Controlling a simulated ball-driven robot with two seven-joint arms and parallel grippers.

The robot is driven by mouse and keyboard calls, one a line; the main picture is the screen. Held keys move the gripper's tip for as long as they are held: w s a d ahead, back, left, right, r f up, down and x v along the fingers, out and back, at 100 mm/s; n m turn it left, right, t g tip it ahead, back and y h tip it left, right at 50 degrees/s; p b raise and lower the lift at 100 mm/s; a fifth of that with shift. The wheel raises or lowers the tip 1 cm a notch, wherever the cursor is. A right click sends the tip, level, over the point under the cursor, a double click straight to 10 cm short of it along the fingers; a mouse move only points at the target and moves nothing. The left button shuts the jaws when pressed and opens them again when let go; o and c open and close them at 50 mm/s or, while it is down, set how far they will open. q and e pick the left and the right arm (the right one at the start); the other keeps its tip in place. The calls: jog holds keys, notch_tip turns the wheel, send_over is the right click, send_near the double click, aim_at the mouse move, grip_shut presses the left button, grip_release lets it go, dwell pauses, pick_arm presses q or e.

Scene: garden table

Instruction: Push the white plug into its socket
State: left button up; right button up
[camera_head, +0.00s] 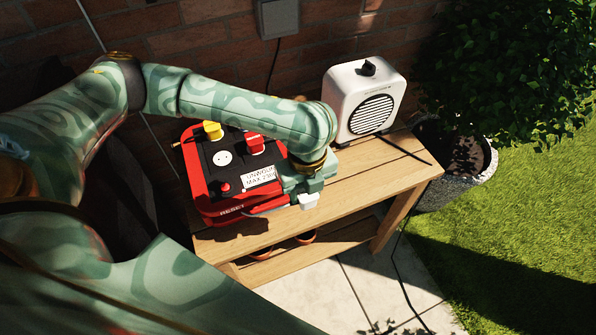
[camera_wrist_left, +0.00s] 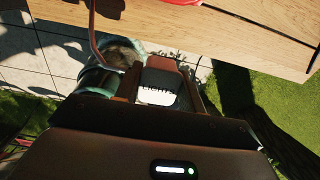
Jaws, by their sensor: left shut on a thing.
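The white plug (camera_head: 309,201) is at the tip of my left gripper (camera_head: 306,191), which is shut on it. The gripper holds it beside the front right of a red and black power box (camera_head: 200,187), over the bench's front edge. In the left wrist view the white plug (camera_wrist_left: 157,96) shows between the fingers of the left gripper (camera_wrist_left: 160,78). A round white socket (camera_head: 222,158) sits on the box's black top, to the left of the plug and apart from it. It is uncovered. My right gripper is not in view.
The box also bears a yellow plug (camera_head: 212,130), a red plug (camera_head: 255,143) and a label (camera_head: 259,178). A white heater (camera_head: 365,100) stands behind on the wooden bench (camera_head: 400,172). A thin cable (camera_head: 268,210) runs by the box's front. A brick wall is behind.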

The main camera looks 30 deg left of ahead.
pick_arm(q)
jog(key=r+n, duration=0.2)
jog(key=n, duration=0.2)
jog(key=a+r+n, duration=0.1)
jog(key=r+n, duration=0.1)
jog(key=n, duration=0.2)
jog(key=r+n, duration=0.3)
jog(key=shift+s+a+n, duration=0.3)
jog(key=shift+a+n, duration=0.05)
jog(key=shift+n, duration=0.05)
notch_tip(320, 180, up, 6)
jog(key=s+a+n, duration=0.1)
jog(key=s+n, duration=0.1)
jog(key=n, duration=1.1)
jog(key=shift+s+a+n, duration=0.3)
jog(key=shift+s+a, duration=0.05)
